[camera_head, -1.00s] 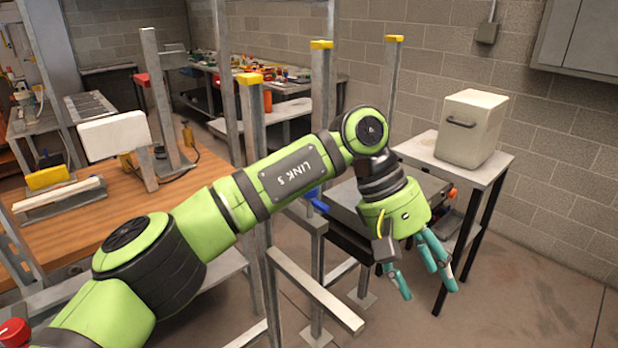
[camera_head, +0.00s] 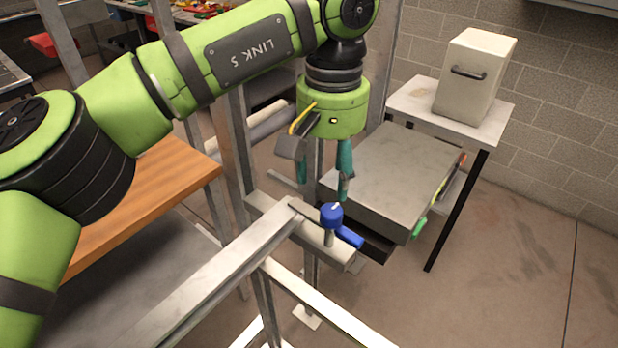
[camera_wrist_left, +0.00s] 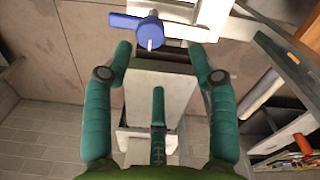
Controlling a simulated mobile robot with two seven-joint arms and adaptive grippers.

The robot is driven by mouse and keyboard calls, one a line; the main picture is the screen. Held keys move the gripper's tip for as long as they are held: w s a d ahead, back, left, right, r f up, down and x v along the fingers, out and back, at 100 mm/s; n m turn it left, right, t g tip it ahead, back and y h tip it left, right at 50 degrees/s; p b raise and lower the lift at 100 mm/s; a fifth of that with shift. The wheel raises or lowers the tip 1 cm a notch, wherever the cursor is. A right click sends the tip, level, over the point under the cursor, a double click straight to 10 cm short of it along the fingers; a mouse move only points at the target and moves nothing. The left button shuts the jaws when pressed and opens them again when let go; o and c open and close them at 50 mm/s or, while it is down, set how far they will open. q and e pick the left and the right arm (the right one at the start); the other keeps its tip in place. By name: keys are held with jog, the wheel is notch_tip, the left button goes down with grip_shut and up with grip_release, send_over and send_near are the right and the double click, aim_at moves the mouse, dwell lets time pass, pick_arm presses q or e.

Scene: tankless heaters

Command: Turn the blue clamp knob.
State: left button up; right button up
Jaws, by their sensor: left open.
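The blue clamp knob (camera_head: 331,215) sits on a short metal post at the end of a grey metal frame, with a blue handle (camera_head: 349,237) beside it. My left gripper (camera_head: 325,190) hangs with its teal fingers pointing down, just above and behind the knob in the head view. It is open and empty. In the left wrist view the knob (camera_wrist_left: 149,29) and its handle show at the top, beyond the fingertips of the left gripper (camera_wrist_left: 162,58). The fingers look apart from the knob. My right gripper is in no view.
The grey metal frame (camera_head: 225,258) crosses the foreground. A grey flat-topped unit (camera_head: 395,170) stands right of the knob. Behind it, a small table holds a cream box (camera_head: 475,85) with a handle. A wooden bench (camera_head: 165,195) is at the left. Floor at the right is clear.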

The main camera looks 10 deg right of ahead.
aim_at(332, 210)
pick_arm(q)
jog(key=f, duration=0.1)
jog(key=s+f, duration=0.1)
jog(key=s+f+p, duration=0.1)
jog(key=f, duration=0.1)
jog(key=shift+d+f, duration=0.1)
jog(key=shift+d, duration=0.15)
jog(key=shift+w+a+f+p, duration=0.1)
jog(key=shift+w+f+p, duration=0.1)
jog(key=shift+f, duration=0.3)
jog(key=shift+w+f+p, duration=0.15)
jog(key=shift+f, duration=0.5)
jog(key=shift+s, duration=0.1)
jog(key=c, duration=1.1)
jog(key=shift+c, duration=0.2)
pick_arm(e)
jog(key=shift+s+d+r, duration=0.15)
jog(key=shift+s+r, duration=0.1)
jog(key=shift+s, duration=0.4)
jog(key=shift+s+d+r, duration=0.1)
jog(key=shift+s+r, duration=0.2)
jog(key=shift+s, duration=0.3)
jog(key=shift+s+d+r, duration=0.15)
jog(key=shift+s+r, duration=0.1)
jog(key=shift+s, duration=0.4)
